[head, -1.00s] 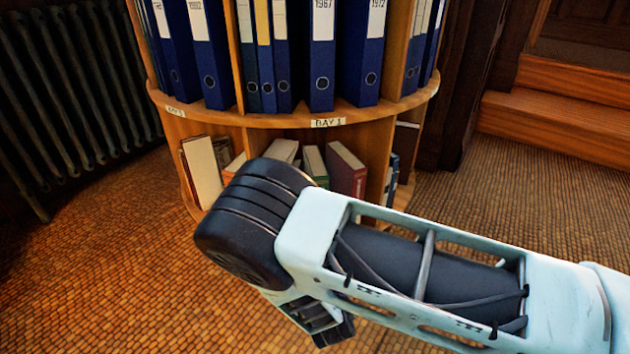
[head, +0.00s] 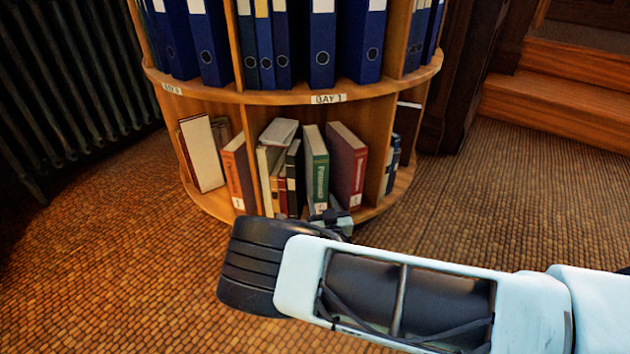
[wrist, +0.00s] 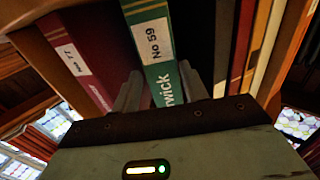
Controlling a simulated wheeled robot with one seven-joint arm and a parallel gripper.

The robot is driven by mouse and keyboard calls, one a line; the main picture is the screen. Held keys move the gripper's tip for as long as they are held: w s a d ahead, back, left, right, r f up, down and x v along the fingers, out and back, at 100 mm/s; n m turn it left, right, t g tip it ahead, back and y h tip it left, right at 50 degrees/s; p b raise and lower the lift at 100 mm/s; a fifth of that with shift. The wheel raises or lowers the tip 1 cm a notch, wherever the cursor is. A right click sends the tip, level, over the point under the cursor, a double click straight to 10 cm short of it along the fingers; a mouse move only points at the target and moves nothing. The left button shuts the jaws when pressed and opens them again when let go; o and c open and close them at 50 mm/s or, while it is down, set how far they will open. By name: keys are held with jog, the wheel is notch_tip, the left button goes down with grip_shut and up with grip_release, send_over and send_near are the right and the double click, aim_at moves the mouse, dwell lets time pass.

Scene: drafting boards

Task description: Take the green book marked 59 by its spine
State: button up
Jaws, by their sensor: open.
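The green book marked 59 (head: 315,160) stands upright on the lower shelf of the round bookcase, spine facing out. In the wrist view, the green book (wrist: 148,32) shows its white "No 59" label. My gripper (wrist: 160,85) is open, with one finger to each side of the green spine in the picture. I cannot tell whether either finger touches it. In the head view my gripper (head: 328,214) is low in front of the spine, partly hidden by my arm.
A burgundy book (head: 347,168) marked 77 in the wrist view leans right of the green one. A black book (head: 294,180) and several others stand to its left. The upper shelf edge (head: 300,97) overhangs, with blue binders (head: 322,50) above. Carpet in front is open.

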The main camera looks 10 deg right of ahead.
jog(key=shift+w, duration=0.75)
jog(key=w+b, duration=0.4)
jog(key=shift+w+f, duration=0.1)
jog(key=shift+w, duration=0.15)
jog(key=shift+w+r, duration=0.2)
jog(key=shift+w, duration=0.2)
grip_shut()
jog(key=shift+r, duration=0.2)
